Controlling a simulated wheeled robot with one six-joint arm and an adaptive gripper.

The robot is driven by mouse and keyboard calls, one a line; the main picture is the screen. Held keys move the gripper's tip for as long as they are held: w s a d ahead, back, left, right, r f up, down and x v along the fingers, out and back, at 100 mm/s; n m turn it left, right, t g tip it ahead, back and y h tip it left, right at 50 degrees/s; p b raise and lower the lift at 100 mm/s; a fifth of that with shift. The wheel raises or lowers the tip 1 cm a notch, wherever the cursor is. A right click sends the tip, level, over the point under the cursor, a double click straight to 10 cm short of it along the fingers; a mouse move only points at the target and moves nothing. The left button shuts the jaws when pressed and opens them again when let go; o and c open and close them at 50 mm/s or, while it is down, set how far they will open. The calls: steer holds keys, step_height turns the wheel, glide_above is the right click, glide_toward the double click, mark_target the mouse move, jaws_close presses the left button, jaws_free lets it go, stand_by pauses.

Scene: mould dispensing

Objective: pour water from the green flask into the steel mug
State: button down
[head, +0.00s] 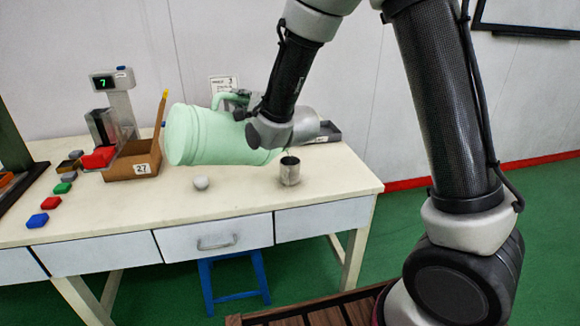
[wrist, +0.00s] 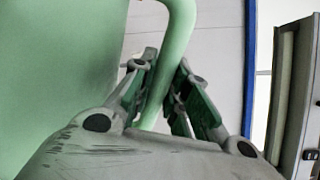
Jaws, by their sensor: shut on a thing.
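The pale green flask (head: 205,137) is held above the white table, tilted almost onto its side. Its broad end points left, and its other end is toward the steel mug, partly hidden behind my wrist. My gripper (wrist: 160,88) is shut on the flask's handle (wrist: 178,45) in the wrist view; the flask's body (wrist: 55,70) fills the left of that view. The steel mug (head: 290,172) stands upright on the table, below and slightly right of my gripper in the head view. I cannot see any water or the inside of the mug clearly.
A white ball (head: 201,183) lies left of the mug. A cardboard box (head: 133,165) marked 27, a dispenser with a green display (head: 104,82) and several coloured blocks (head: 51,203) are at the left. The table's front right is clear.

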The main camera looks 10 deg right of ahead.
mark_target(240, 131)
steer(key=shift+r, duration=0.4)
steer(key=shift+w+d+r+m+p, duration=0.3)
steer(key=shift+d+r+m, duration=0.1)
steer(key=shift+d+m, duration=0.2)
stand_by(0.8)
steer(key=shift+a, duration=0.15)
steer(key=a+f+n, duration=0.1)
steer(key=s+a+f+n, duration=0.1)
steer(key=a, duration=0.1)
steer(key=s+a+f, duration=0.1)
steer(key=shift+s+a+f+n, duration=0.15)
steer(key=shift+a+f+n, duration=0.05)
steer(key=shift+f+n, duration=0.2)
steer(key=shift+s+a+f+n, duration=0.25)
steer(key=shift+a+f+n, duration=0.3)
steer(key=shift+f, duration=0.2)
steer(key=shift+s+a+f+n, duration=0.25)
steer(key=shift+a+f+n, duration=0.25)
steer(key=shift+f, duration=0.2)
steer(key=shift+a+f, duration=0.1)
steer(key=shift+f, duration=0.05)
